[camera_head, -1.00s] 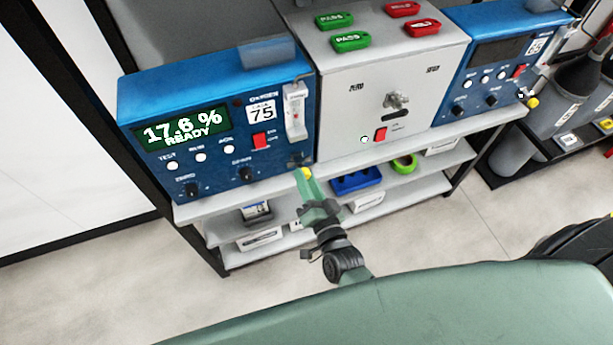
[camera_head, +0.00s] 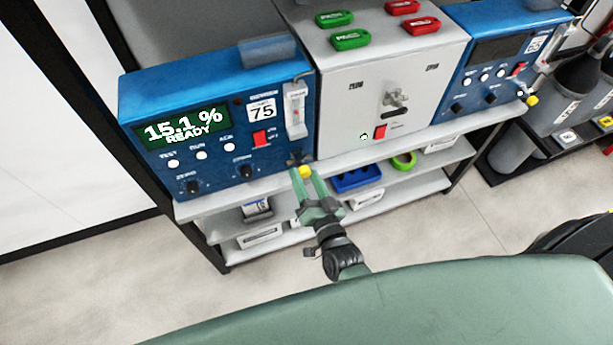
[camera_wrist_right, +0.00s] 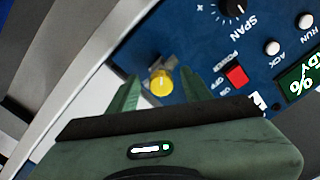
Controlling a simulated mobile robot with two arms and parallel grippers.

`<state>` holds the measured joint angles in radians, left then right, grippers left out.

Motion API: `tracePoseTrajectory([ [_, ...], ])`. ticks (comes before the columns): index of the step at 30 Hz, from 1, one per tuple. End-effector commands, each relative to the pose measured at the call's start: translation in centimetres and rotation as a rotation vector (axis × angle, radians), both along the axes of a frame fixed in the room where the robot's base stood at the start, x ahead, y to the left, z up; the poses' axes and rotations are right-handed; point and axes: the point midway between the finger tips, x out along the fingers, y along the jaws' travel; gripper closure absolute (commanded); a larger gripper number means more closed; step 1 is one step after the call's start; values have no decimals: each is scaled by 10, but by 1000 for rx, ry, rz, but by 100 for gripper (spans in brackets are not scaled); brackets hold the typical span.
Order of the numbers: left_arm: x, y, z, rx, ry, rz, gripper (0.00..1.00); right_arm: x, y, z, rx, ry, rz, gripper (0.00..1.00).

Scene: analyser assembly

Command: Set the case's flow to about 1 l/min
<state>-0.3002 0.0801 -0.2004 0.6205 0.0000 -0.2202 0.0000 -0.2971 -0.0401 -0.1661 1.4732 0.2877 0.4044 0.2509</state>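The blue case marked 75 (camera_head: 222,125) stands at the left of the bench, its display (camera_head: 183,128) reading 15.1 % READY. A clear flow tube (camera_head: 295,112) is on its front right; its float cannot be read. Below it is a yellow knob (camera_head: 306,171), also in the right wrist view (camera_wrist_right: 161,83). My right gripper (camera_head: 305,174) is open, with a finger on each side of the knob. In the right wrist view the fingers (camera_wrist_right: 160,88) stand apart with gaps beside the knob. My left gripper is not in view.
A red power switch (camera_head: 260,138) and black SPAN knob (camera_head: 246,171) are left of the yellow knob. A grey box (camera_head: 385,90) with a metal valve stands to the right, then another blue case (camera_head: 497,65). Lower shelves (camera_head: 400,193) hold trays and green tape.

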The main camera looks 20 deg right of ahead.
Motion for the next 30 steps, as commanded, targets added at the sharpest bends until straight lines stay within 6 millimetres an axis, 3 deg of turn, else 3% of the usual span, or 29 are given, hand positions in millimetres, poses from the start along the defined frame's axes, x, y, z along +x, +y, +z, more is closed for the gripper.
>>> tracePoseTrajectory([
  [10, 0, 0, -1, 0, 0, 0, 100, -4, -1, 1, 0, -3, -1, 51],
  [22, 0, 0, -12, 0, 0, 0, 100, -65, -2, -1, 0, -1, -1, 51],
  [30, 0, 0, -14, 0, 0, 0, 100, -78, -3, 2, 0, -3, -1, 51],
])
